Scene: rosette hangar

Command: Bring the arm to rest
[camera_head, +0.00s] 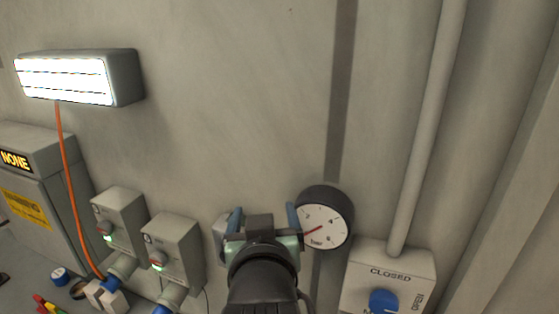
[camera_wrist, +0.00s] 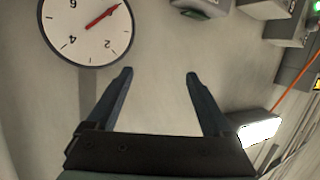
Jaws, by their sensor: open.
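My gripper (camera_head: 264,214) is at the lower middle of the head view, raised in front of the grey wall. Its two blue fingers are spread apart. In the wrist view my gripper (camera_wrist: 160,74) is open with bare wall between the fingertips and nothing held. A round pressure gauge (camera_head: 325,217) with a white face and red needle is just right of my gripper in the head view. The gauge also shows at the upper left of the wrist view (camera_wrist: 87,30), clear of the fingers there. My dark wrist hides part of the wall below.
A lit lamp (camera_head: 65,80) hangs at the upper left, with an orange cable (camera_head: 68,180) running down. Two grey switch boxes (camera_head: 120,220) (camera_head: 174,250) stand left of my gripper. A box with a blue knob (camera_head: 383,300) and a vertical pipe (camera_head: 425,140) are at right. The upper middle wall is clear.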

